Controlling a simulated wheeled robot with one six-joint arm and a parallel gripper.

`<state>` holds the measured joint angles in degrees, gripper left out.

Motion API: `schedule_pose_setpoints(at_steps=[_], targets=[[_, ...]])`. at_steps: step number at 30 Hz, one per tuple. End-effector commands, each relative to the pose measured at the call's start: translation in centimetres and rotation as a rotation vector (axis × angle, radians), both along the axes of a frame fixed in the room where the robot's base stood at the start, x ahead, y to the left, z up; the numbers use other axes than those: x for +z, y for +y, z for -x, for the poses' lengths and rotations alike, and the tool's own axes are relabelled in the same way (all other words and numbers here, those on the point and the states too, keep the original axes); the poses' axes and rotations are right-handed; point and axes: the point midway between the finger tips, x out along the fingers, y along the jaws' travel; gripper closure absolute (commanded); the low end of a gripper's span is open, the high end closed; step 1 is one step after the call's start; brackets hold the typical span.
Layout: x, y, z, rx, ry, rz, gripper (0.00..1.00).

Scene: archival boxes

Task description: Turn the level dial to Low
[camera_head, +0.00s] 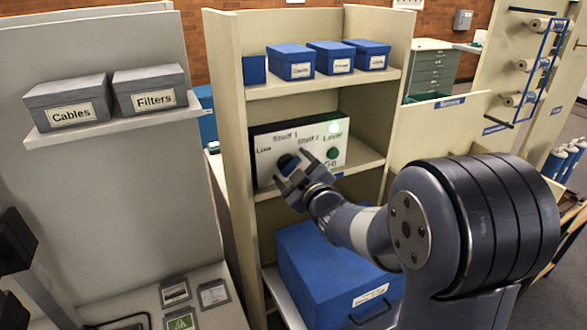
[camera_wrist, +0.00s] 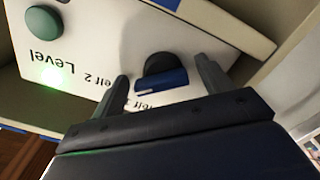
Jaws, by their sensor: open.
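A white control panel (camera_head: 267,171) stands on the middle shelf, with printed labels for Low, Shelf 1, Shelf 2, Level and Go. Its dark dial (camera_head: 287,161) is partly hidden by my gripper (camera_head: 292,171) in the head view. In the wrist view, which is upside down, the dial (camera_wrist: 160,65) shows a blue grip bar lying nearly level. My gripper (camera_wrist: 164,76) is open, with one finger on each side of the dial. I cannot tell whether the fingers touch it, or which label the bar points to.
A green button (camera_head: 333,153) sits right of the dial, below a lit green lamp (camera_head: 333,127). Small blue boxes (camera_head: 292,62) stand on the shelf above; a large blue box (camera_head: 330,270) sits below. Grey Cables (camera_head: 68,103) and Filters (camera_head: 150,88) boxes stand at left.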

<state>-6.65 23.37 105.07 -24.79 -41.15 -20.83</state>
Motion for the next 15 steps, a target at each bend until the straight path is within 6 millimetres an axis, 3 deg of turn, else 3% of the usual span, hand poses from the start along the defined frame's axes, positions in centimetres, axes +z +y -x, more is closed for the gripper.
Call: schedule_pose_setpoints(at_steps=[2,15], targets=[[0.01,0.00,0.01,0.000,0.000,0.000,0.25],[0.02,0.00,0.04,0.000,0.000,0.000,0.61]])
